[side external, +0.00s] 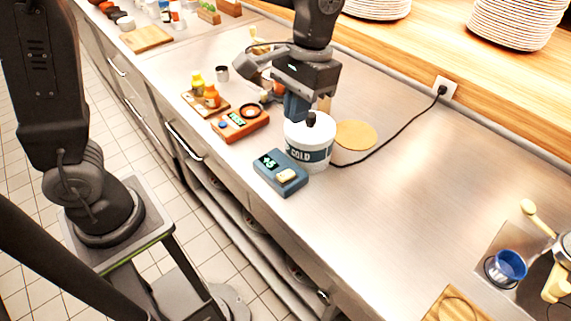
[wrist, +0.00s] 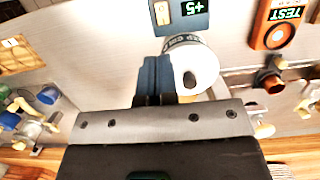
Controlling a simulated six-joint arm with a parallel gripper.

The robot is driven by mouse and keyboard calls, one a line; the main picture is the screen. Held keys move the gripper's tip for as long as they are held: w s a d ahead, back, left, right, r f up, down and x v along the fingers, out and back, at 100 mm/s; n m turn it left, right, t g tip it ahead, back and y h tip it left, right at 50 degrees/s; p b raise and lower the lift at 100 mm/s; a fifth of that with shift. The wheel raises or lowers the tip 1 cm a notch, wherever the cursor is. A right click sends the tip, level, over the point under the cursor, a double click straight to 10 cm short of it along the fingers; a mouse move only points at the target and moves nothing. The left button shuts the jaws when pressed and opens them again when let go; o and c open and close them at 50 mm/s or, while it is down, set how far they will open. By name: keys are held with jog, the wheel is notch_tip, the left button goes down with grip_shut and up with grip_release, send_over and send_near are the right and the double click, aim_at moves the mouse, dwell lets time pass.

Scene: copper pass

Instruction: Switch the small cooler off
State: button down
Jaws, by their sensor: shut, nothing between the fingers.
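The small cooler is a white tub (side external: 308,135) with a dark "COLD" band and a black knob on its lid. A blue control box (side external: 271,176) stands in front of it, with a lit green display (side external: 268,161) and a cream switch (side external: 287,176). In the wrist view the display (wrist: 191,9) reads "+5", and the switch (wrist: 161,13) is beside it. My gripper (side external: 296,112) points down above the tub, close to the lid knob. Its blue-grey fingers (wrist: 153,78) are together and empty. They partly cover the tub (wrist: 201,66) in the wrist view.
A black cord runs from the cooler to a wall socket (side external: 445,88). A round tan board (side external: 355,135) lies behind the tub. The counter to the right is clear up to a blue cup (side external: 507,266).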

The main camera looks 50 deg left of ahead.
aim_at(284, 176)
jog(key=f, duration=0.4)
jog(key=s+f, duration=0.1)
jog(key=f, duration=0.3)
jog(key=s+f, duration=0.1)
jog(key=f, duration=0.3)
jog(key=shift+s+f, duration=0.25)
jog(key=shift+f, duration=0.05)
